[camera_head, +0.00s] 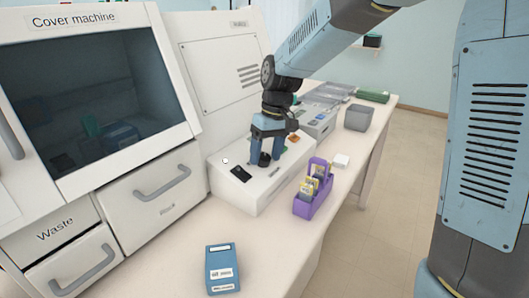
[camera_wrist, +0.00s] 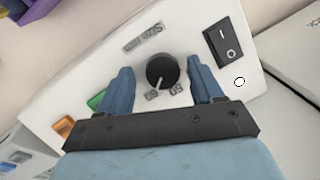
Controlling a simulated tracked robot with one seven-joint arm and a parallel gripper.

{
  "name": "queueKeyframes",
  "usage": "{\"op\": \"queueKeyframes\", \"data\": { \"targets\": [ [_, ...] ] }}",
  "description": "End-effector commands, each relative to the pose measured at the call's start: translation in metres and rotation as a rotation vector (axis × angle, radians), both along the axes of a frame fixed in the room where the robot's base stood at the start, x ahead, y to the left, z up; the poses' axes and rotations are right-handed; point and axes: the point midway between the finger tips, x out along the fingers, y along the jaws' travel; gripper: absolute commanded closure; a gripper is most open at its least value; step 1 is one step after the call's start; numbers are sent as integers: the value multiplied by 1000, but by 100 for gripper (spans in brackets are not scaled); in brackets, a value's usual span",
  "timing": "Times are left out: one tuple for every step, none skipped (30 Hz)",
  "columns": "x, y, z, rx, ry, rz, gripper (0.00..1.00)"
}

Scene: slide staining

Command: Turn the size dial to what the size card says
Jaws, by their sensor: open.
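The size dial (camera_wrist: 162,70) is a round black knob on the white machine's top, below a "Size" label (camera_wrist: 144,38) in the wrist view. A pale pointer mark on the knob faces the two small number plates (camera_wrist: 165,91), which appear upside down; I cannot tell exactly which it meets. My gripper (camera_wrist: 161,75) is open with its blue fingers on either side of the dial, and contact is not clear. In the head view my gripper (camera_head: 264,153) is over the dial, which shows as a dark knob (camera_head: 264,160). I cannot identify a size card with certainty.
A black rocker switch (camera_wrist: 222,43), a green button (camera_wrist: 96,101) and an orange button (camera_wrist: 63,126) flank the dial. A purple slide rack (camera_head: 313,193) stands right of the white machine (camera_head: 240,190). A labelled blue box (camera_head: 222,268) sits on the front counter.

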Motion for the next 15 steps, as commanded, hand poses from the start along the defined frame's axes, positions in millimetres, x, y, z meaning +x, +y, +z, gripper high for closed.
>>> {"op": "queueKeyframes", "data": {
  "targets": [
    [0, 0, 0, -1, 1, 0, 34],
    [0, 0, 0, -1, 1, 1, 34],
    [0, 0, 0, -1, 1, 1, 34],
    [0, 0, 1, -1, 1, 1, 34],
    [0, 0, 2, -1, 1, 1, 34],
    [0, 0, 5, 0, 0, 1, 34],
    [1, -1, 7, 1, -1, 1, 34],
    [1, -1, 11, 1, -2, 1, 34],
    [1, -2, 16, 1, -1, 1, 34],
    [2, -3, 20, 1, -1, 1, 34],
    [3, -4, 25, 2, -2, 0, 34],
    [3, -5, 32, 1, -2, 1, 34],
    [4, -6, 38, 2, -2, 0, 34],
    [5, -7, 44, 2, -2, 0, 34],
    [6, -8, 52, 2, -4, 0, 34]
  ]
}}
